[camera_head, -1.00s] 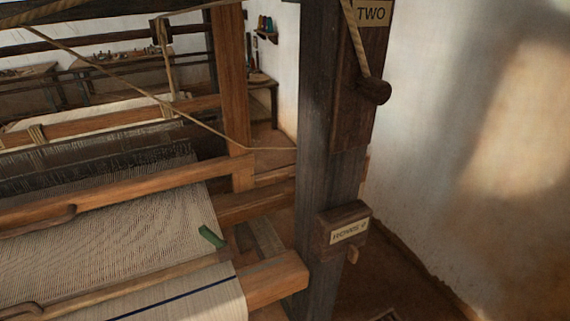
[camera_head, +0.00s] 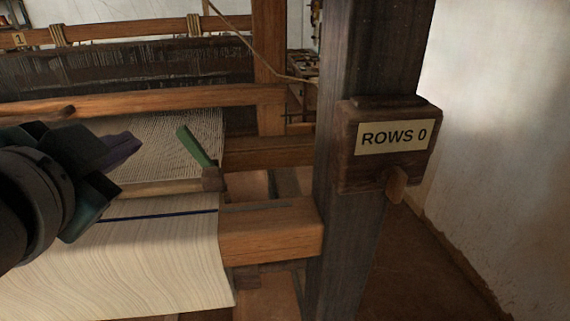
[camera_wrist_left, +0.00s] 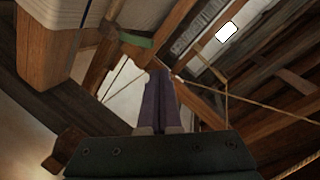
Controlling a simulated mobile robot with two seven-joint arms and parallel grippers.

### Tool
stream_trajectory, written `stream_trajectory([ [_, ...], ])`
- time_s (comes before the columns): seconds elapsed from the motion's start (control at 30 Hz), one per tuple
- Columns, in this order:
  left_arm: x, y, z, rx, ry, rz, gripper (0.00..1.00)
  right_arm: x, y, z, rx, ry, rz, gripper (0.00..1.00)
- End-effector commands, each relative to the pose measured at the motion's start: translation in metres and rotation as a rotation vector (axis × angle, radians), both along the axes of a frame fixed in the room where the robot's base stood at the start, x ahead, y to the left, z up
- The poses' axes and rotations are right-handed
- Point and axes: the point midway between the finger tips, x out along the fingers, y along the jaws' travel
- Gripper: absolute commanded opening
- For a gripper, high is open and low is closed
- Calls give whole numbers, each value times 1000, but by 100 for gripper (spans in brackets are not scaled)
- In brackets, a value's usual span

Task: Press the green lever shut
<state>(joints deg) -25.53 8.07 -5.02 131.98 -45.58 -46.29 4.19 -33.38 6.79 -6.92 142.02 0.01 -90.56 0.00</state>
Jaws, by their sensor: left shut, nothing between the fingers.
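The green lever (camera_head: 195,147) stands tilted up and to the left from a small wooden block (camera_head: 211,179) at the right edge of the cloth. It also shows in the left wrist view (camera_wrist_left: 136,39), above the fingers. My left gripper (camera_head: 133,146) is shut and empty, left of the lever and apart from it. Its purple fingers (camera_wrist_left: 157,100) lie together in the left wrist view. My right gripper is not in view.
A dark post (camera_head: 350,235) with a "ROWS 0" box (camera_head: 387,147) and a wooden peg stands right of the lever. Loom beams (camera_head: 270,232) run beside the striped cloth (camera_head: 150,265). A rope (camera_head: 246,42) hangs behind. A plain wall is at the right.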

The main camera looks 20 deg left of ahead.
Motion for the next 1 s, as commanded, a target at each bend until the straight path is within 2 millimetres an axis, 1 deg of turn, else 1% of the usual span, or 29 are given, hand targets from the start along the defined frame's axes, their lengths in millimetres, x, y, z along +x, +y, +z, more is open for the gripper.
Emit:
stream_trajectory([
  [0.03,7,0,-35,57,-42,-22,0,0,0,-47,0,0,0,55],
  [0.1,15,-3,-49,145,-99,-59,0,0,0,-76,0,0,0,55],
  [0.2,25,-11,-65,260,-168,-115,0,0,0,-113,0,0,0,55],
  [0.23,27,-14,-70,290,-184,-132,0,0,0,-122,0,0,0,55],
  [0.3,31,-20,-78,354,-214,-166,0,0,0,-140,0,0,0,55],
  [0.4,35,-28,-85,418,-241,-204,0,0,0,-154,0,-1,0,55],
  [0.53,38,-33,-85,459,-257,-228,0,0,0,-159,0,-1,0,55],
  [0.67,48,-32,-80,467,-259,-233,0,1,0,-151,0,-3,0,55],
  [0.77,62,-28,-75,464,-260,-231,0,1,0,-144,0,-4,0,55],
  [1.0,112,-15,-67,465,-259,-230,0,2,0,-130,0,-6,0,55],
])
